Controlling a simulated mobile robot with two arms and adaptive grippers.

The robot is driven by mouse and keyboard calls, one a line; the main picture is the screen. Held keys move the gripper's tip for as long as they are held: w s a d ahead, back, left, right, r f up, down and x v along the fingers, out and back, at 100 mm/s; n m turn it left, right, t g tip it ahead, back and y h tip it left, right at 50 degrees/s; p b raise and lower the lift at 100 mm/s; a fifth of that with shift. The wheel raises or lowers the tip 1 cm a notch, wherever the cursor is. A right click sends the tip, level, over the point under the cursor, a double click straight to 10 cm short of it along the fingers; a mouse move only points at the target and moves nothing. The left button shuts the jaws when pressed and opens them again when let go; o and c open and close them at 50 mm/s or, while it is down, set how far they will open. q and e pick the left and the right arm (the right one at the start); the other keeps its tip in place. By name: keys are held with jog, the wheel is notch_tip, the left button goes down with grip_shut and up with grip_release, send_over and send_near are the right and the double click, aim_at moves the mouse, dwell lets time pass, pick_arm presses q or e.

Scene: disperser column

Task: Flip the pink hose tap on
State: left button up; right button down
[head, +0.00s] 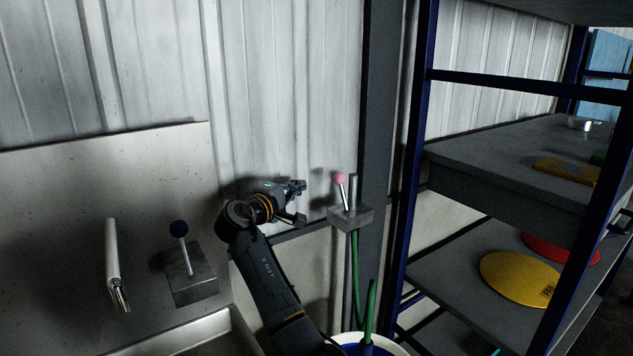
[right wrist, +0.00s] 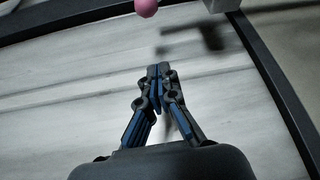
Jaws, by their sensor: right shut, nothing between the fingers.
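The pink hose tap (head: 341,179) is a lever with a pink ball on top. It stands nearly upright, leaning slightly left, on a small grey block (head: 351,217) on the wall. A green hose (head: 356,270) hangs below the block. The pink ball also shows at the top edge of the right wrist view (right wrist: 146,7). My right gripper (head: 298,188) is left of the lever, apart from it. In the right wrist view its fingertips (right wrist: 158,72) are together and empty, with the ball beyond them. My left gripper is not in view.
A white bucket (head: 393,349) is below the hose. A blue-framed shelf (head: 500,168) with several items fills the right side.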

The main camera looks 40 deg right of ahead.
aim_at(342, 193)
jog(key=p+x, duration=0.1)
jog(key=x, duration=0.8)
jog(key=shift+w+d+p, duration=0.15)
jog(key=shift+d+p, duration=0.2)
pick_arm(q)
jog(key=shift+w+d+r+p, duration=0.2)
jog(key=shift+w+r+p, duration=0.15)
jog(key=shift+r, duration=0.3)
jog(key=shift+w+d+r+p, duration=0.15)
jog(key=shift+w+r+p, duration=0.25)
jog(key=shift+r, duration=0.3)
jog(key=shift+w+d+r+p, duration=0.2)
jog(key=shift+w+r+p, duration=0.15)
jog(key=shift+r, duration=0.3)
pick_arm(e)
jog(key=shift+s+d+r, duration=0.1)
jog(key=shift+s+r, duration=0.05)
jog(key=shift+s, duration=0.85)
jog(key=shift+s+r, duration=0.15)
jog(key=shift+s, duration=0.85)
